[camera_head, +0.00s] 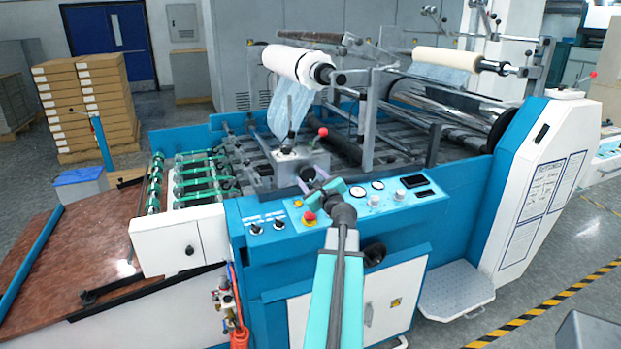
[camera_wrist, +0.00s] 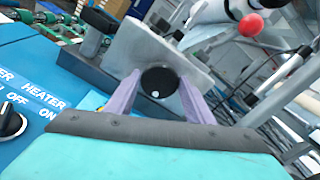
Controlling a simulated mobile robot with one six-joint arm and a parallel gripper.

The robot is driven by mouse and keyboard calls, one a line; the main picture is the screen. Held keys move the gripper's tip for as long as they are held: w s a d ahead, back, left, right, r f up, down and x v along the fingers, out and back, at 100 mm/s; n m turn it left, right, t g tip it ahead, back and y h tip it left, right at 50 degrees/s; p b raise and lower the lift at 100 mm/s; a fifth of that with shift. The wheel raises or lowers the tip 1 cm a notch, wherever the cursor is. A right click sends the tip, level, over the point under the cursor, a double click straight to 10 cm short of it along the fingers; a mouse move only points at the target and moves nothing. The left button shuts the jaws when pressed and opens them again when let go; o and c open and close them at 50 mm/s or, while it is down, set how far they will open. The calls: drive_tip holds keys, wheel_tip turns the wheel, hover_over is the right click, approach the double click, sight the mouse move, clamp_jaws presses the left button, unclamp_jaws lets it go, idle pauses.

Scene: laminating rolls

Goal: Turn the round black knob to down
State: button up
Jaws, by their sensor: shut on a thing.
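The round black knob (camera_wrist: 159,82) sits on a tilted grey metal plate (camera_wrist: 128,50) in the wrist view. A small white dot shows near its lower edge in that picture. The two purple fingers of my gripper (camera_wrist: 160,88) stand on either side of the knob and are shut on it. In the head view my gripper (camera_head: 312,184) reaches over the blue control panel (camera_head: 420,212) to the knob (camera_head: 307,173) on the grey metal box (camera_head: 288,157). My arm and fingers hide part of the knob there.
A red-ball lever (camera_head: 323,132) rises behind the box; its ball shows close by in the wrist view (camera_wrist: 250,24). A heater switch (camera_wrist: 12,122) lies left of my gripper. A white roll (camera_head: 295,63) is above.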

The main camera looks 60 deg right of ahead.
drive_tip(key=o, duration=1)
drive_tip(key=shift+s, duration=0.1)
drive_tip(key=b+v, duration=0.7)
drive_tip(key=v, duration=0.1)
drive_tip(key=shift+s+a+f+b, duration=0.1)
drive_tip(key=shift+f+b, duration=0.1)
drive_tip(key=shift+b, duration=0.2)
drive_tip(key=b, duration=0.6)
drive_tip(key=shift+s+a+r, duration=0.1)
drive_tip(key=shift+s+a, duration=0.2)
drive_tip(key=shift+s, duration=0.05)
drive_tip(key=b+v, duration=0.1)
drive_tip(key=b, duration=0.5)
drive_tip(key=shift+s+a, duration=0.2)
drive_tip(key=shift+s, duration=0.1)
